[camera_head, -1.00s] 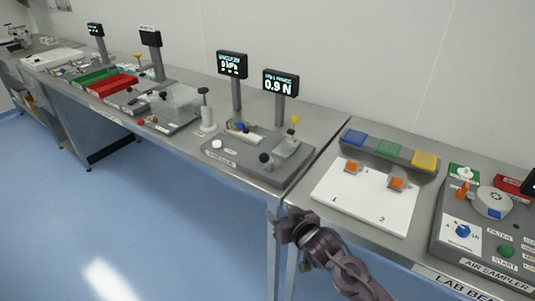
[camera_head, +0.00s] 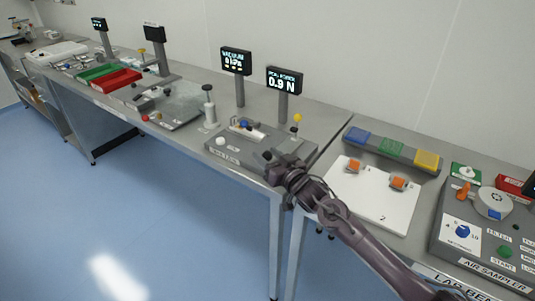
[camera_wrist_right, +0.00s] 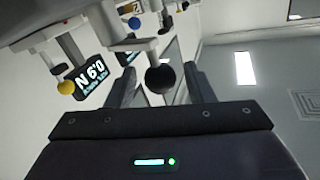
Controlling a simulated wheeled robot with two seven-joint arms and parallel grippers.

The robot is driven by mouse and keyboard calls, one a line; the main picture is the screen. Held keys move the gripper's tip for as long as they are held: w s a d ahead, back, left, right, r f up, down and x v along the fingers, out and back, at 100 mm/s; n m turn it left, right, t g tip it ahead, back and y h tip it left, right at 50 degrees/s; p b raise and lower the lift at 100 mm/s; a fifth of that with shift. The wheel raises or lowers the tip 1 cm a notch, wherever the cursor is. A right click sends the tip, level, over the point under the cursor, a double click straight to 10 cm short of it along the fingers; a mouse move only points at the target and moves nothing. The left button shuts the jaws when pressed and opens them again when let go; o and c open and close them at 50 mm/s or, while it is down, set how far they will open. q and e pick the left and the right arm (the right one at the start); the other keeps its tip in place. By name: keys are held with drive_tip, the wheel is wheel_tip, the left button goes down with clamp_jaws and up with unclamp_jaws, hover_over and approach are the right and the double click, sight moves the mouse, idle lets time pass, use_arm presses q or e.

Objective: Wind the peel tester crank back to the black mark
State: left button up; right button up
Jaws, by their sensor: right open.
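The peel tester (camera_head: 240,158) is a grey base unit near the bench's front edge, with a force display (camera_head: 284,80) reading 0.9 N behind it. Its crank ends in a black ball knob (camera_head: 267,155), which also shows in the right wrist view (camera_wrist_right: 160,79). My right gripper (camera_head: 272,165) is at the front right corner of the tester, close to the knob. In the right wrist view my open fingers (camera_wrist_right: 159,70) stand either side of the knob, with gaps visible. I cannot make out the black mark. My left gripper is not in view.
A yellow ball-topped lever (camera_head: 297,118) stands behind the crank. A vacuum display (camera_head: 236,62) stands on a post to its left. On the right bench are a white board (camera_head: 370,205) with orange blocks and an air sampler (camera_head: 480,235). Floor in front is clear.

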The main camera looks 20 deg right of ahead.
drive_tip(key=shift+w+a, duration=0.1)
drive_tip(key=shift+w, duration=0.1)
drive_tip(key=c, duration=0.9)
drive_tip(key=shift+w+a+m+h, duration=0.1)
drive_tip(key=shift+a+m+h, duration=0.15)
drive_tip(key=shift+m+h, duration=0.35)
drive_tip(key=shift+w+a+m+t+h, duration=0.15)
drive_tip(key=shift+m+t+h, duration=0.2)
drive_tip(key=shift+h, duration=0.35)
drive_tip(key=m+h, duration=0.1)
drive_tip(key=h+b, duration=0.1)
drive_tip(key=shift+w+a+m+h, duration=0.15)
drive_tip(key=shift+w+m+h, duration=0.1)
drive_tip(key=shift+m+h, duration=0.1)
drive_tip(key=shift+w+m+h, duration=0.15)
drive_tip(key=shift+m+h, duration=0.35)
drive_tip(key=shift+h, duration=0.35)
